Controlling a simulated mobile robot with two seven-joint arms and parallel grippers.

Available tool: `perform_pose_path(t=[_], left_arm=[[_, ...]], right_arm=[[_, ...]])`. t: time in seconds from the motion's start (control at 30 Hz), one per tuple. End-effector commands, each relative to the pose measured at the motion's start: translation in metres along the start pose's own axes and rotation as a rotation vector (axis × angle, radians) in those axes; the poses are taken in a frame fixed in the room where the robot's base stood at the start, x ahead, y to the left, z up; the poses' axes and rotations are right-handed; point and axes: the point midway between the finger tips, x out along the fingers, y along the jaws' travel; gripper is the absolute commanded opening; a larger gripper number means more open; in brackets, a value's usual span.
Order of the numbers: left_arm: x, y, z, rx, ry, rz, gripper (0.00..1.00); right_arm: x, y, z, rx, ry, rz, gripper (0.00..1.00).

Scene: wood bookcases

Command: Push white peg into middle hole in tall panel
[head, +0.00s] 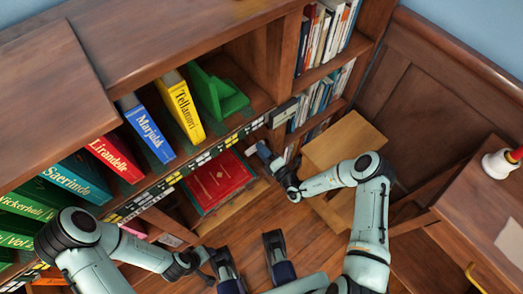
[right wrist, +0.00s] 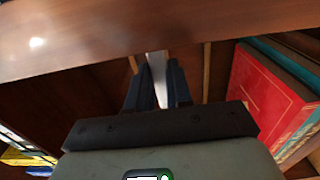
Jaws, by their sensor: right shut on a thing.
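My right gripper (head: 263,150) reaches to the bookcase at the middle of the head view, by the front end of an upright wood panel. In the right wrist view, its two dark fingers (right wrist: 160,88) are shut on a narrow white peg (right wrist: 157,65). The peg's far end lies near or under a wide wood board. I cannot tell whether it touches wood. I make out no hole in either view, and cannot surely tell which upright is the tall panel. My left arm ends low in the head view; its gripper (head: 203,264) is too unclear to read.
The bookcase shelf holds yellow (head: 180,105), blue (head: 146,128) and red (head: 115,156) books and a green bookend (head: 215,93). A red book (head: 217,180) lies below. A wood stool (head: 345,138) stands close right of my gripper. A desk (head: 485,215) with a bell is at right.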

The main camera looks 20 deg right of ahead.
Motion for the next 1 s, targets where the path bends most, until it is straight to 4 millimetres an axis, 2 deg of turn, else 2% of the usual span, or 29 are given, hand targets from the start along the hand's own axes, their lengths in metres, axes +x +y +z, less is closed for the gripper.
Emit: perform_pose_path(t=[1.0], left_arm=[[-0.0053,0.0017,0.0,0.001,0.001,0.001,0.5]], right_arm=[[0.0001,0.0008,-0.0005,0.0,0.001,0.0,0.0]])
